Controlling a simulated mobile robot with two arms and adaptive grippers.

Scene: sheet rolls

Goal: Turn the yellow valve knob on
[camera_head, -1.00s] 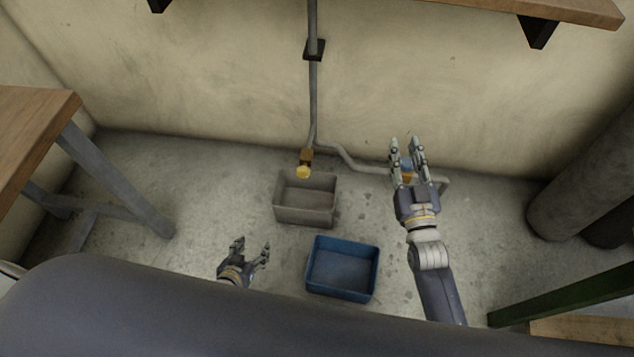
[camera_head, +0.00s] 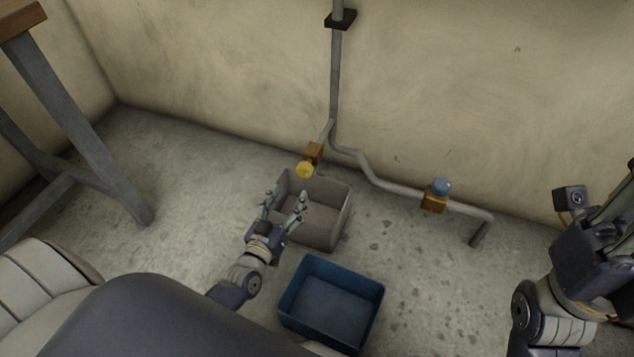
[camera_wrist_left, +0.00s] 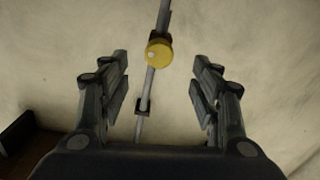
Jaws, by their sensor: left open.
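The yellow valve knob (camera_head: 304,170) sits on a brass-coloured valve body (camera_head: 314,152) on the grey pipe by the wall, just above the grey bin. In the left wrist view the yellow knob (camera_wrist_left: 159,53) shows ahead, between and beyond the fingers. My left gripper (camera_head: 284,197) is open and empty, below and left of the knob, apart from it, in front of the grey bin. It also shows in the left wrist view (camera_wrist_left: 160,85) with its fingers spread. My right gripper (camera_head: 606,225) is at the right edge, its fingers partly cut off.
A blue knob (camera_head: 441,186) sits on another valve farther right along the pipe (camera_head: 375,180). The grey bin (camera_head: 335,222) and the blue bin (camera_head: 372,309) stand on the floor. A table leg (camera_head: 95,130) is at the left. The floor right of the bins is clear.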

